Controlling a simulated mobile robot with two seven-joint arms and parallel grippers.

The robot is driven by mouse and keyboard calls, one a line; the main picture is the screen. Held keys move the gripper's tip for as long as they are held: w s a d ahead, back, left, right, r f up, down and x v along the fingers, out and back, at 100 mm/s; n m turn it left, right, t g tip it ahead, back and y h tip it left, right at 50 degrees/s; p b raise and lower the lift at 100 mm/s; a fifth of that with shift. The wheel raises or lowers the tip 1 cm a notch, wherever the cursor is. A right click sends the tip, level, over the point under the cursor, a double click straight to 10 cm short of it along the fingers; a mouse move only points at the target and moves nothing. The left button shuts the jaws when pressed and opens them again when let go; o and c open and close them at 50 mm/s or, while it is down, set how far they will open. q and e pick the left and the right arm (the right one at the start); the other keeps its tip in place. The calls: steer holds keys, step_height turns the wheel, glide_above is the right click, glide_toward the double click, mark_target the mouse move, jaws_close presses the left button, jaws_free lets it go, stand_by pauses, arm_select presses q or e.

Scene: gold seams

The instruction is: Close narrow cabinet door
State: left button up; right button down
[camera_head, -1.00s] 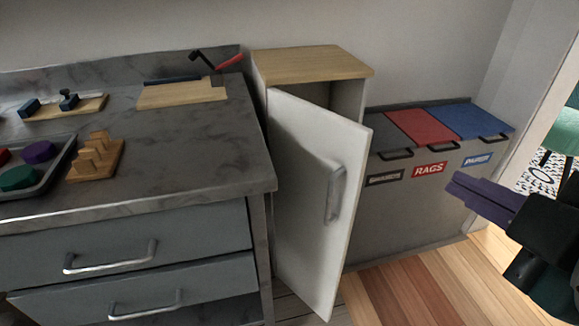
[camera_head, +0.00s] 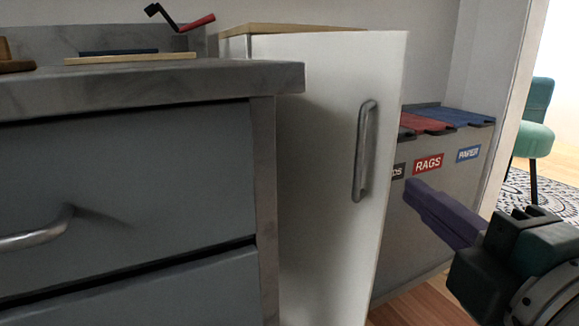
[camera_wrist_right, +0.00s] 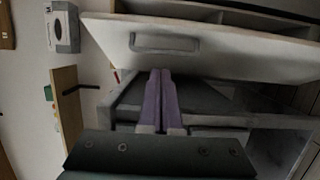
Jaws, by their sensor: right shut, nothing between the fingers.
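The narrow cabinet's white door (camera_head: 335,180) stands open, in front of the cabinet with the wooden top (camera_head: 290,28). Its vertical metal handle (camera_head: 365,150) faces me. The door and its handle (camera_wrist_right: 165,43) also cross the upper part of the right wrist view, with the open cabinet interior (camera_wrist_right: 235,17) behind. My right gripper (camera_head: 412,190) is shut and empty, its purple fingers pointing left just right of the door's free edge in the picture. The fingertips (camera_wrist_right: 160,74) lie below the handle in the wrist view, and I see no clear contact. My left gripper is out of view.
A grey counter with drawers (camera_head: 120,190) stands left of the door. A sorting bin with a red RAGS label (camera_head: 428,163) stands behind my right gripper. Wood floor (camera_head: 425,303) shows at lower right. A green chair (camera_head: 535,115) is beyond the opening.

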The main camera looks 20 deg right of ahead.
steer(key=b, duration=0.4)
glide_toward(374, 145)
steer(key=w+a, duration=0.2)
steer(key=w, duration=0.2)
steer(key=d, duration=0.1)
steer(key=w+d+b, duration=0.1)
steer(key=shift+w+d+f, duration=0.1)
steer(key=shift+d+f, duration=0.05)
steer(key=shift+d, duration=0.2)
steer(key=shift+w+d, duration=0.15)
steer(key=shift+d, duration=0.15)
